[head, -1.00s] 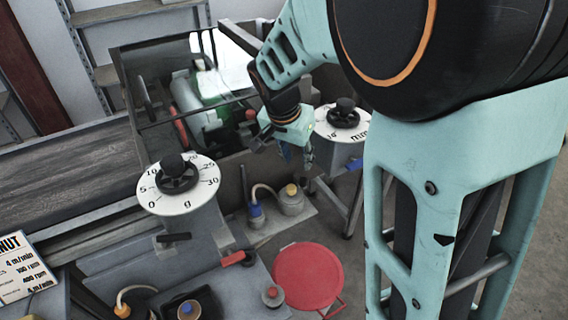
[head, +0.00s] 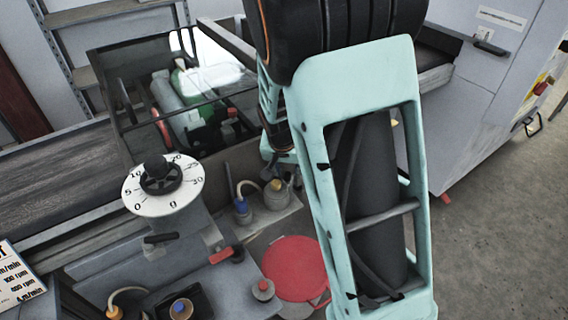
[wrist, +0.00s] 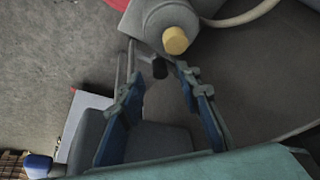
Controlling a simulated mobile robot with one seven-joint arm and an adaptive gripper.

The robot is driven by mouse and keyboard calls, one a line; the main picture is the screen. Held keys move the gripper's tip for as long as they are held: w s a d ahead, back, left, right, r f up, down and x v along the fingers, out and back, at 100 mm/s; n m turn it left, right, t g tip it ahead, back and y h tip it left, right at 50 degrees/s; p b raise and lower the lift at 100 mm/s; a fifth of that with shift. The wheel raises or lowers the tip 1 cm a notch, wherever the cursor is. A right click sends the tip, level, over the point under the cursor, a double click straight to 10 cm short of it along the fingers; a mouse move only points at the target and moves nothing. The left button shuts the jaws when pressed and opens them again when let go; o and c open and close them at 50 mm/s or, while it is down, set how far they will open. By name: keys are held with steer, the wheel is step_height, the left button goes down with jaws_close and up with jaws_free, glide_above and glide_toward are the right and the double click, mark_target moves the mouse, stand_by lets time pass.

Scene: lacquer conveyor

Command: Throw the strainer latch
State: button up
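A grey rounded housing (wrist: 165,22) with a yellow cap (wrist: 175,41) fills the top of the wrist view. It appears to be the grey can (head: 276,197) beside my arm in the head view. Below the housing is a thin metal rod with a dark knob (wrist: 160,68), possibly the strainer latch; I cannot be sure. My gripper (wrist: 158,82) is open, its two blue-padded fingers apart. The knob shows between the fingertips in the picture; I cannot tell its depth or whether anything touches. In the head view my arm mostly hides the gripper.
A blue-capped fitting (head: 242,208) joins the can by a pale hose. A red round disc (head: 292,268) stands in front. A dial post (head: 163,186) and a red-handled lever (head: 220,256) are at left. A conveyor (head: 60,170) runs behind. Floor at right is open.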

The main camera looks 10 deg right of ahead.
steer(key=shift+x, duration=0.9)
jaws_close()
